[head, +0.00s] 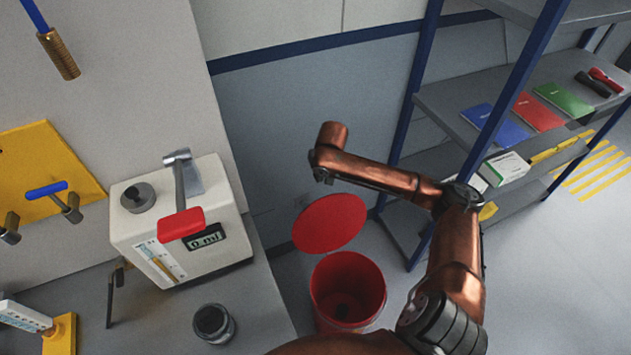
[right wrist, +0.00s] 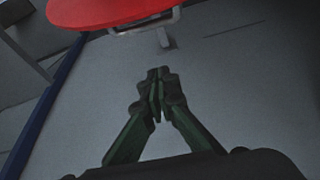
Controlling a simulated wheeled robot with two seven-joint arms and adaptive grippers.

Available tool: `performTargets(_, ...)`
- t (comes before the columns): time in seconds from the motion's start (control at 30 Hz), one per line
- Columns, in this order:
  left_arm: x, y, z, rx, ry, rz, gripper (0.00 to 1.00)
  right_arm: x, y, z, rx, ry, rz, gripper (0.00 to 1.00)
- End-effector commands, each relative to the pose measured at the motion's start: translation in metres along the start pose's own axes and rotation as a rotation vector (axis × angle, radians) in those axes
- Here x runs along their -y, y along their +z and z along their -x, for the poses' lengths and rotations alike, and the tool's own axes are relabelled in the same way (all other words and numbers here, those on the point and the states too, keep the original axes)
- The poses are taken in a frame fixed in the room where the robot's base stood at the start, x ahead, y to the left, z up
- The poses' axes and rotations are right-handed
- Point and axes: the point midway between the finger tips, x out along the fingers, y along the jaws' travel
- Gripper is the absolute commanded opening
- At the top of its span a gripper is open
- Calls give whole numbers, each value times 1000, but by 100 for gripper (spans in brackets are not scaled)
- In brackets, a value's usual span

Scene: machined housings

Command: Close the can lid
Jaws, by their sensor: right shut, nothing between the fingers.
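The red can (head: 347,292) stands on the floor beside the bench, its mouth open and its dark inside visible. Its round red lid (head: 329,222) is raised and tilted up at the can's back edge. In the right wrist view the lid (right wrist: 110,12) fills the top left, with a light metal bracket at its edge. My right gripper (right wrist: 157,82) is shut and empty, its fingertips together and apart from the lid in that picture. In the head view my right arm reaches in above and behind the lid; its fingers are hard to make out there. My left gripper is not in view.
A bench with a white measuring device (head: 178,230) and a dark-topped jar (head: 213,323) lies left of the can. A blue-posted shelf (head: 470,110) with books and boxes stands at the right. Grey floor is clear right of the can.

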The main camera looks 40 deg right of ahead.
Motion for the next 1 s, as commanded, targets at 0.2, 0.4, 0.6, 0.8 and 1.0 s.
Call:
performTargets(0.2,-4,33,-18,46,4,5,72,9,0,-49,5,-4,9,0)
performTargets(0.4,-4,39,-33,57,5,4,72,8,0,-91,4,-3,9,0)
performTargets(0.6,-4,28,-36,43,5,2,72,6,23,-82,1,-2,11,0)
performTargets(0.8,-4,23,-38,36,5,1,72,6,36,-76,1,-3,9,0)
performTargets(1.0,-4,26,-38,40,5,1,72,5,37,-75,0,-3,7,0)
